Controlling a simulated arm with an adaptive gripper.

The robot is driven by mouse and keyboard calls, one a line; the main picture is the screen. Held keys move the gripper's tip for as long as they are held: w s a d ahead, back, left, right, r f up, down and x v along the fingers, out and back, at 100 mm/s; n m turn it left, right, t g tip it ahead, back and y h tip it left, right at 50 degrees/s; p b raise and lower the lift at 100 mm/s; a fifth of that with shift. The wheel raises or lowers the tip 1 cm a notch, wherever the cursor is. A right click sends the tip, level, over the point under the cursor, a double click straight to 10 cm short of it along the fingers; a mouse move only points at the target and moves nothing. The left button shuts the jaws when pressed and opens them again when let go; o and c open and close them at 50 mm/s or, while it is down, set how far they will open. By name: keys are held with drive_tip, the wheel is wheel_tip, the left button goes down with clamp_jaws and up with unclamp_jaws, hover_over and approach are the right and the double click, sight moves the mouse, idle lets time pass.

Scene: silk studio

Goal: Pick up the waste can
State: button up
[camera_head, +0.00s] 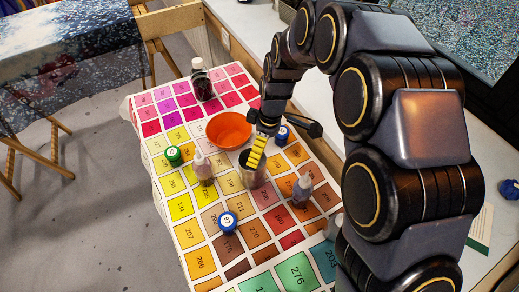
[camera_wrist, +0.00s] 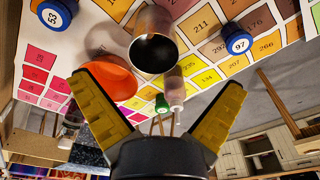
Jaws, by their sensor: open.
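The waste can appears to be a small metal can (camera_head: 252,179) with an open top. It stands on the color-chart cloth near the middle of the table in the head view. In the wrist view the can (camera_wrist: 154,52) shows its dark open mouth, just ahead of my gripper and between the lines of its fingers. My gripper (camera_head: 256,153) is over the can in the head view, with one yellow finger in sight. The wrist view shows both yellow-padded fingers of my gripper (camera_wrist: 158,88) spread wide, with nothing held. Whether a finger touches the can is unclear.
An orange bowl (camera_head: 229,130) sits close behind the can. Squeeze bottles (camera_head: 203,168) (camera_head: 302,190) stand to its left and right. A blue-capped jar (camera_head: 227,222), a green-capped jar (camera_head: 173,156), another blue-capped jar (camera_head: 282,135) and a dark bottle (camera_head: 202,84) stand around. The cloth's left front is clear.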

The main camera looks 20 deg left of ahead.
drive_tip(key=shift+n, duration=0.6)
drive_tip(key=a+f, duration=0.1)
drive_tip(key=f, duration=0.2)
drive_tip(key=a+f, duration=0.1)
drive_tip(key=f, duration=0.2)
drive_tip(key=a+f, duration=0.1)
drive_tip(key=f, duration=0.3)
drive_tip(key=shift+w+a+f, duration=0.1)
drive_tip(key=shift+w+a, duration=0.1)
drive_tip(key=shift+w, duration=0.15)
drive_tip(key=c, duration=0.9)
drive_tip(key=shift+c, duration=0.2)
